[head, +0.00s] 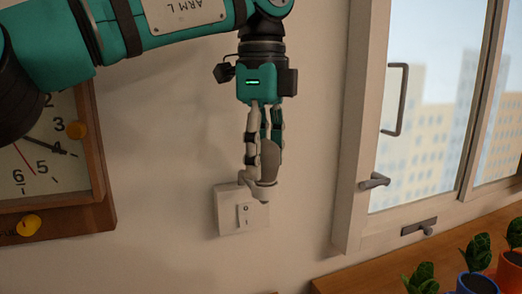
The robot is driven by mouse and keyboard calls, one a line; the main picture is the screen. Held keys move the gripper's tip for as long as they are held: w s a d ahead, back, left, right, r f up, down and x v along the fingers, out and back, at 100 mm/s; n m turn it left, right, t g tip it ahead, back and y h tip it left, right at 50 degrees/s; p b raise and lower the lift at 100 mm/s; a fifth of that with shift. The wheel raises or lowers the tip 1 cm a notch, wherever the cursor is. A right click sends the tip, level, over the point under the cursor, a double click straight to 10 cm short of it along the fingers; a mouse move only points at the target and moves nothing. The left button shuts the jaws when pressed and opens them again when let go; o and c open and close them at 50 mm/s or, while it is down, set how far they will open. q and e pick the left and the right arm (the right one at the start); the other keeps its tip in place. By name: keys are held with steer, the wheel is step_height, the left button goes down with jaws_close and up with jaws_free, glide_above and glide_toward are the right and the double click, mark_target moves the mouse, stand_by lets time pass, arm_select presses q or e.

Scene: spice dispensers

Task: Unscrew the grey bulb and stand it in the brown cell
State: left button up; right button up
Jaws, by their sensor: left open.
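A grey bulb (269,162) stands upright on a pale holder (259,188) that sticks out from the wall, just above the light switch. My left gripper (262,158) points straight down over the bulb, with its fingers on either side of it. The jaws are open, and I cannot tell whether a finger touches the bulb. The fingers partly hide the bulb. The brown cell is not in view. My right gripper is not in view.
A white switch plate (230,214) is on the wall close behind the holder. A wooden clock (95,150) hangs at left. A window (430,120) with handles is at right. Potted plants (478,283) stand on a wooden surface (400,258) at lower right.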

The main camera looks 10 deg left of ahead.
arm_select(q)
steer(key=shift+r+m+p, duration=0.15)
steer(key=shift+m+p, duration=0.2)
steer(key=shift+m, duration=0.25)
steer(key=m+p, duration=0.1)
steer(key=m, duration=0.2)
steer(key=shift+w, duration=0.1)
steer(key=shift+m+p, duration=0.6)
steer(key=shift+m, duration=0.3)
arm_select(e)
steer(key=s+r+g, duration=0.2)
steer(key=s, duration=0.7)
arm_select(q)
steer(key=shift+m, duration=0.3)
steer(key=m+p, duration=0.2)
steer(key=m, duration=0.2)
steer(key=shift+w+d+p, duration=0.1)
steer(key=shift+p, duration=0.25)
steer(key=m+p, duration=0.2)
steer(key=m, duration=0.1)
steer(key=shift+d+m, duration=0.1)
steer(key=shift+m, duration=0.9)
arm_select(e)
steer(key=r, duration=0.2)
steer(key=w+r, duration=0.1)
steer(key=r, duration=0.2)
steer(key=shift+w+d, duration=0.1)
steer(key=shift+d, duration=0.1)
